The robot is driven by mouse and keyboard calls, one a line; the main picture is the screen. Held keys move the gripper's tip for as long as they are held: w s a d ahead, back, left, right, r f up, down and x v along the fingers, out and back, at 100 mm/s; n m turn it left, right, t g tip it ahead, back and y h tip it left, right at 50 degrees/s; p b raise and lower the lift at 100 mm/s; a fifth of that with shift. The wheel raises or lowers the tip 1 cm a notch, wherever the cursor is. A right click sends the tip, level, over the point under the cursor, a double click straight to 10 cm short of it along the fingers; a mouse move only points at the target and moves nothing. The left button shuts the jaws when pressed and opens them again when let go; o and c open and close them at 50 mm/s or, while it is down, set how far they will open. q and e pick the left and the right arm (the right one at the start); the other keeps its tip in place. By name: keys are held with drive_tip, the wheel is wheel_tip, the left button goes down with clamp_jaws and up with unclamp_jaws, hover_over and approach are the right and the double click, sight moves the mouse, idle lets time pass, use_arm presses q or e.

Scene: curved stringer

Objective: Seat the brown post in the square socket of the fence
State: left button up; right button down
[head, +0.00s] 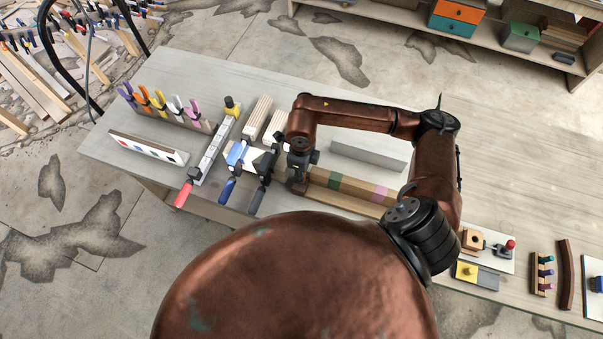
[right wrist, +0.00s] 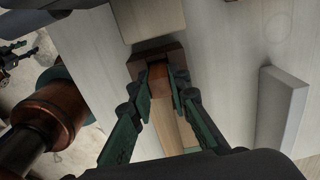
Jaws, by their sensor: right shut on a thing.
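My right gripper (head: 298,184) points down at the left end of a long wooden bar with green and pink bands (head: 345,186). In the right wrist view its green fingers (right wrist: 168,84) are closed on the sides of the brown post (right wrist: 159,82). The post's far end lies against a darker brown notched piece (right wrist: 139,67), perhaps the socket of the fence. I cannot tell whether the post is inside the notch or only over it. In the head view the post is hidden by the gripper. My left gripper is not in view.
A grey bar (head: 368,155) lies behind the gripper. Small fixtures (head: 474,241) lie at the table's right. The tabletop behind the grey bar is clear.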

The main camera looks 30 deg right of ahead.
drive_tip(key=c, duration=2.3)
unclamp_jaws()
drive_tip(key=shift+f, duration=0.15)
drive_tip(key=o, duration=0.5)
drive_tip(key=shift+r+p, duration=0.3)
drive_tip(key=shift+r, duration=0.15)
wheel_tip(320, 180, up, 12)
drive_tip(key=shift+f+b, duration=0.2)
drive_tip(key=shift+b, duration=1)
